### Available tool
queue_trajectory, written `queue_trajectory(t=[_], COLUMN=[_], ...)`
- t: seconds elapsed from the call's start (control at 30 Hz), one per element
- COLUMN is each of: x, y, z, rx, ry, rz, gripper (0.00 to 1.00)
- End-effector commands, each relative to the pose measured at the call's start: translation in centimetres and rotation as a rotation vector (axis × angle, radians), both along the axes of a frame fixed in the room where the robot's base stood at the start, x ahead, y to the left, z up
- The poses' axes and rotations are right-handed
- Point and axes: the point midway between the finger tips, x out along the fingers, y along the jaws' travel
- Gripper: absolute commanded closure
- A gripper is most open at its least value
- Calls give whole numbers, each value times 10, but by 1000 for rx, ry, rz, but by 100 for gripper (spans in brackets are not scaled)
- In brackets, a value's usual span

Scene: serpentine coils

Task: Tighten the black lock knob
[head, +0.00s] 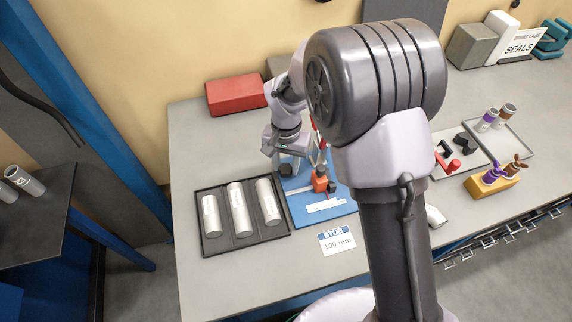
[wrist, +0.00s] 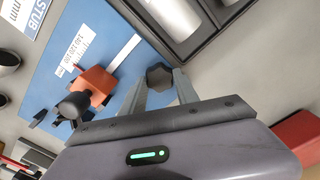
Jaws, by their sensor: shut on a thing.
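The black lock knob (wrist: 159,77) is a dark, lobed knob on the blue board (wrist: 75,35). In the wrist view it sits between the two fingertips of my gripper (wrist: 159,84), which is shut on it. In the head view my gripper (head: 286,167) points down at the left part of the blue board (head: 290,188), and the knob shows only as a dark patch between the fingers. An orange block (wrist: 96,85) with a rounded black part stands on the board beside a white scale strip; it also shows in the head view (head: 320,181).
A black tray with several silver cylinders (head: 239,208) lies just left of the board. A red box (head: 238,95) stands behind. A "STUB 100 mm" card (head: 337,241) lies in front. Trays and a yellow block (head: 491,183) stand to the right.

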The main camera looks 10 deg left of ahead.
Motion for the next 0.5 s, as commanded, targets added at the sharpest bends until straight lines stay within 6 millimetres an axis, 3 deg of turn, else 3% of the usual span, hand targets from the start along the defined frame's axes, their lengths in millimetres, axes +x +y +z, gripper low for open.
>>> queue_trajectory(t=[0.5], x=[1], y=[0], z=[2], rx=[1], ry=[-3], rz=[-147], gripper=[100])
